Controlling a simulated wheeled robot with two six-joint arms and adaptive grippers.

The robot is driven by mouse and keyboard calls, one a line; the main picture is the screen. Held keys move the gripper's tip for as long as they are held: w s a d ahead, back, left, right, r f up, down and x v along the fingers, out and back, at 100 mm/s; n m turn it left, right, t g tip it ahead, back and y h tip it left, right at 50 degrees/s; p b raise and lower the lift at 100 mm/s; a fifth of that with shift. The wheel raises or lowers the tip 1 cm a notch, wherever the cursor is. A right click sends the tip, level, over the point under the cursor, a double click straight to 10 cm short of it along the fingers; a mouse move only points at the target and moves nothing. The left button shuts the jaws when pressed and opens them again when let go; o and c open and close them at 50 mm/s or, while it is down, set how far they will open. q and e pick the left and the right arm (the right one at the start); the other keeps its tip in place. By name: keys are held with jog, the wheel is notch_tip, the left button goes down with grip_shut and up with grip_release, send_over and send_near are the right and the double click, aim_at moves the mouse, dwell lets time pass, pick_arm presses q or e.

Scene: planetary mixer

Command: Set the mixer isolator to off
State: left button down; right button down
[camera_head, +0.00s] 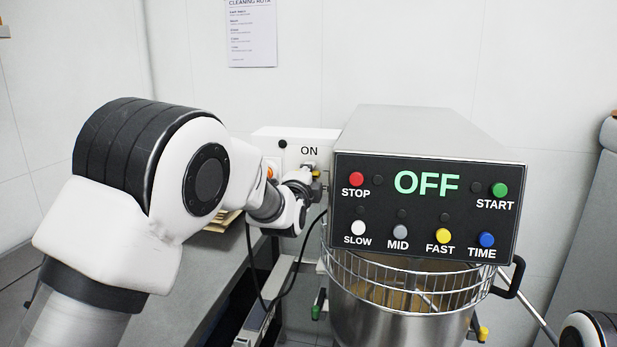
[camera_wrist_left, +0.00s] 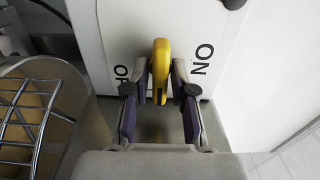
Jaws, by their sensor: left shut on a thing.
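The isolator is a white box (camera_head: 300,139) left of the mixer, with ON printed on its face. Its yellow handle (camera_wrist_left: 160,68) shows in the left wrist view, between the ON lettering on the right and partly hidden OFF lettering on the left. My left gripper (camera_wrist_left: 160,90) is at the box face, its two fingers closed on either side of the handle. In the head view the left gripper (camera_head: 313,182) partly hides the handle. The mixer (camera_head: 425,130) has a black panel whose display reads OFF in green. My right gripper is not in view.
The mixer's panel (camera_head: 420,212) with several coloured buttons stands close right of my left gripper. Below it is a wire guard (camera_head: 350,272) over a steel bowl (camera_head: 400,318). A black cable hangs under the isolator. A grey worktop (camera_head: 200,262) lies to the left.

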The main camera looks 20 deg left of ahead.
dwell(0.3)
pick_arm(q)
jog(key=c, duration=1.2)
grip_release()
jog(key=shift+o, duration=0.2)
jog(key=s, duration=1.2)
jog(key=shift+d, duration=0.2)
jog(key=shift+f, duration=0.1)
